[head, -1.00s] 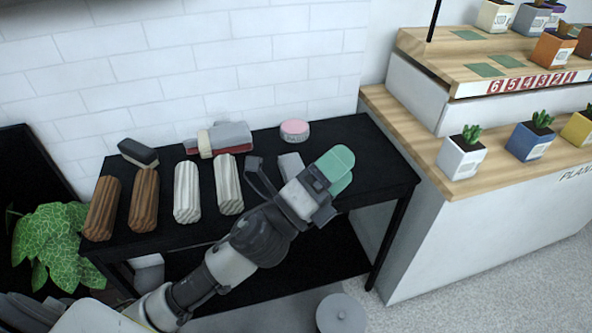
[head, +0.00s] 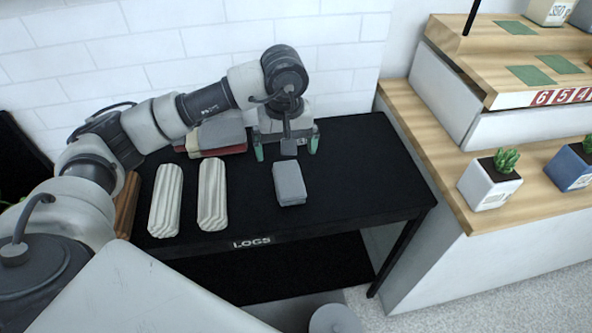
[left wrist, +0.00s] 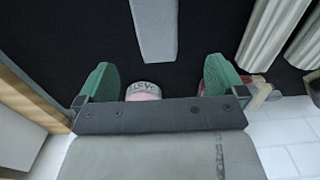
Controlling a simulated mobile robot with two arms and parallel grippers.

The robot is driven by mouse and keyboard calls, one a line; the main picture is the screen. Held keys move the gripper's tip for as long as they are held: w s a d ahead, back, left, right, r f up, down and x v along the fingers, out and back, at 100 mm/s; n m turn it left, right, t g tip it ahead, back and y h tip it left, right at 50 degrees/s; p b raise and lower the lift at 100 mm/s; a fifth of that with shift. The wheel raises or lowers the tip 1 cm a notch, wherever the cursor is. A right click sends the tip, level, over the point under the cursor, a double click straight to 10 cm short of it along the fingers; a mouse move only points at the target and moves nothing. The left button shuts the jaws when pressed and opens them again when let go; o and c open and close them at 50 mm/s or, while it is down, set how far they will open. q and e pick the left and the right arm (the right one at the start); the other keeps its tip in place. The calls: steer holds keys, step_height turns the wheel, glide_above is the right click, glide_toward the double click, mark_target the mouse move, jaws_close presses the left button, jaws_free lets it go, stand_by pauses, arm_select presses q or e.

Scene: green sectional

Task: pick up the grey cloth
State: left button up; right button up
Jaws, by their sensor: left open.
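A grey, block-shaped folded piece that looks like the grey cloth (head: 290,186) lies on the black table (head: 352,195), right of the pale logs. In the left wrist view the grey cloth (left wrist: 154,30) shows at the top centre, beyond the fingertips. My left gripper (head: 286,148) is open and empty, with green fingertips pointing down over the table behind the cloth, apart from it. It also shows in the left wrist view (left wrist: 160,76), fingers spread wide. My right gripper is not in view.
Two pale ridged logs (head: 166,200) and a brown log (head: 127,205) lie at left. A red, cream and grey stack (head: 222,132) sits behind them. A pink round item (left wrist: 143,90) lies between the fingers in the wrist view. The table's right side is clear; a plant stand (head: 425,150) adjoins it.

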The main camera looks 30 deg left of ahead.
mark_target(289, 178)
arm_select(q)
steer(key=f, duration=0.5)
steer(key=shift+s, duration=0.2)
steer(key=f, duration=0.4)
steer(key=shift+w+d+f+b, duration=0.2)
steer(key=shift+w+f+b, duration=0.1)
steer(key=shift+f+b, duration=0.1)
steer(key=shift+f, duration=0.25)
steer(key=c, duration=1)
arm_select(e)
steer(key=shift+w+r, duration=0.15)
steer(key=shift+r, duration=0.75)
arm_select(q)
steer(key=shift+r, duration=0.1)
